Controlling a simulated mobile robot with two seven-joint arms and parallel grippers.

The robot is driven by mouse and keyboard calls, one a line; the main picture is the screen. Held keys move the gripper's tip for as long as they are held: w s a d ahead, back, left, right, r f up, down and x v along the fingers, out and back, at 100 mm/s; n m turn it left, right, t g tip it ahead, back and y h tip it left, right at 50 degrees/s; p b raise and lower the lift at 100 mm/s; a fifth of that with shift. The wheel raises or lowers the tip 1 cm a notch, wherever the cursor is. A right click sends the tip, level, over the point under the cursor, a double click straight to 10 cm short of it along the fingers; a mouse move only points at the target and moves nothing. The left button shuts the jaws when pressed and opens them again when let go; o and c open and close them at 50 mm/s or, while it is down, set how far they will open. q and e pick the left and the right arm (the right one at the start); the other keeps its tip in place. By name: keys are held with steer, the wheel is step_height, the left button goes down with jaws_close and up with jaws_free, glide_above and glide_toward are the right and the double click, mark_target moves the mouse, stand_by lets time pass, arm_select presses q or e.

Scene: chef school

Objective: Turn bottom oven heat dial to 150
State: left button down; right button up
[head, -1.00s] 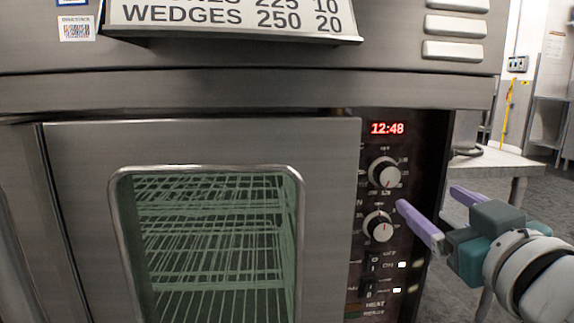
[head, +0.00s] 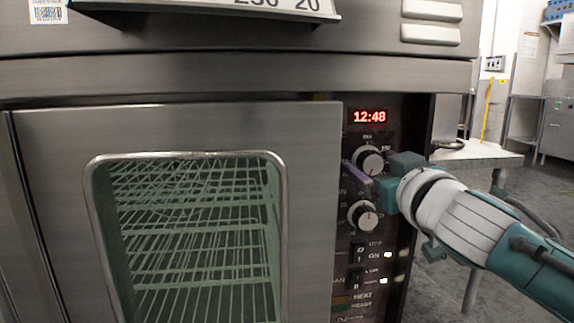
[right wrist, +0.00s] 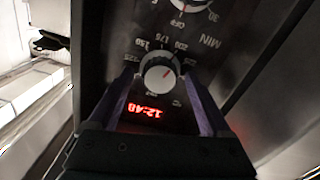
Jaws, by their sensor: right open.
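The oven's heat dial (head: 370,162) is the upper round knob, just under the red 12:48 display. My right gripper (head: 358,172) is at this dial. In the right wrist view its two purple fingers (right wrist: 158,84) are open, one on each side of the knob. I cannot tell whether they touch it. In the head view my gripper hides part of the dial. My left gripper is not in view.
A second knob (head: 362,215), marked MIN in the wrist view, sits below the heat dial. Switches (head: 360,253) with lit white lamps are lower down. The oven door (head: 60,130) with its glass window is shut at left. A metal table (head: 478,152) stands at right.

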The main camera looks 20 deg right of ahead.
jaws_close()
stand_by(0.7)
